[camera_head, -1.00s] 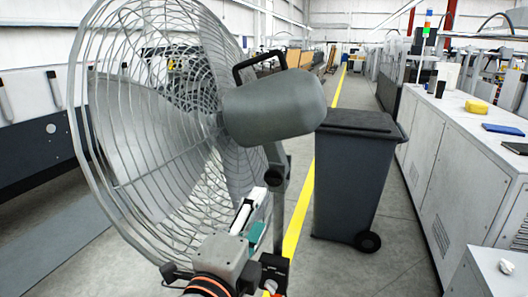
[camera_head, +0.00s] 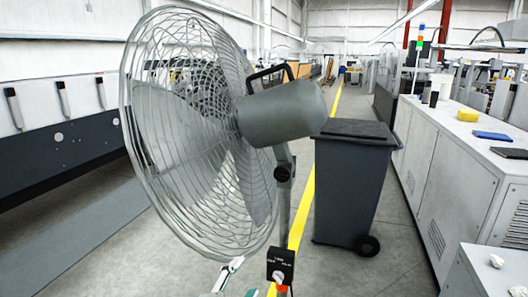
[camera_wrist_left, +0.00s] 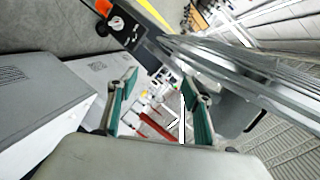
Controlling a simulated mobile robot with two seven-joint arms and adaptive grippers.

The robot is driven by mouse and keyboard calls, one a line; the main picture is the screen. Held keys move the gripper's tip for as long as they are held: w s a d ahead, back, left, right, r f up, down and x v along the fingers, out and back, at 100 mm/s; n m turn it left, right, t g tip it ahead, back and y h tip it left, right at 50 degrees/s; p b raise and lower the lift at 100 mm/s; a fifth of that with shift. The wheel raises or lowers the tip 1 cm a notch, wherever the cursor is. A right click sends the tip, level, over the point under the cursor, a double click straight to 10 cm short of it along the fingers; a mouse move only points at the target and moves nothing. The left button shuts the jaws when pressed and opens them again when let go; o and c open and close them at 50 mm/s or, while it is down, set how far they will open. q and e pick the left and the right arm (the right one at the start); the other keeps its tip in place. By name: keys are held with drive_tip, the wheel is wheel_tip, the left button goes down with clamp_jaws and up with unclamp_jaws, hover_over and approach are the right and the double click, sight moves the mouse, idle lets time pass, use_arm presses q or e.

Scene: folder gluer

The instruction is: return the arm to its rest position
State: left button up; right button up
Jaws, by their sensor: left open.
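My left gripper (camera_head: 240,279) is at the bottom edge of the head view, only partly in frame, low in front of the fan's stand. In the left wrist view the left gripper (camera_wrist_left: 160,103) has its two teal-padded fingers well apart, with nothing between them. A large grey pedestal fan (camera_head: 285,112) with a wire cage stands close in front of me. A dark control box with a knob (camera_head: 281,264) is on its stand. The box also shows in the left wrist view (camera_wrist_left: 125,28), beyond the fingers. My right gripper is out of view.
A dark wheeled bin (camera_head: 352,190) stands right of the fan. A long pale machine cabinet (camera_head: 445,165) runs along the right, with a yellow sponge-like block (camera_head: 468,115) and a blue item (camera_head: 492,136) on top. A yellow floor line (camera_head: 304,205) runs down the aisle. Floor between bin and cabinet is clear.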

use_arm(q)
drive_tip(key=s+a+f+n+g+y, duration=0.1)
drive_tip(key=s+a+f+n, duration=0.25)
drive_tip(key=f, duration=0.75)
drive_tip(key=s+a+f+n+g, duration=0.25)
drive_tip(key=a+f+n, duration=0.2)
drive_tip(key=f, duration=0.65)
drive_tip(key=s+a+f+n+y, duration=0.1)
drive_tip(key=s+a+f+n, duration=0.3)
drive_tip(key=s+a+f, duration=0.5)
drive_tip(key=s+f, duration=0.3)
drive_tip(key=s, duration=0.1)
drive_tip(key=shift+a+f+g+y, duration=0.2)
drive_tip(key=shift+a+g+y, duration=0.1)
drive_tip(key=shift+g+y, duration=0.1)
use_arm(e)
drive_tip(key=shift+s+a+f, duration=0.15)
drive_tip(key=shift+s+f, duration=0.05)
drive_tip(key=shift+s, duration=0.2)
use_arm(q)
drive_tip(key=shift+w, duration=0.1)
drive_tip(key=shift+c, duration=0.4)
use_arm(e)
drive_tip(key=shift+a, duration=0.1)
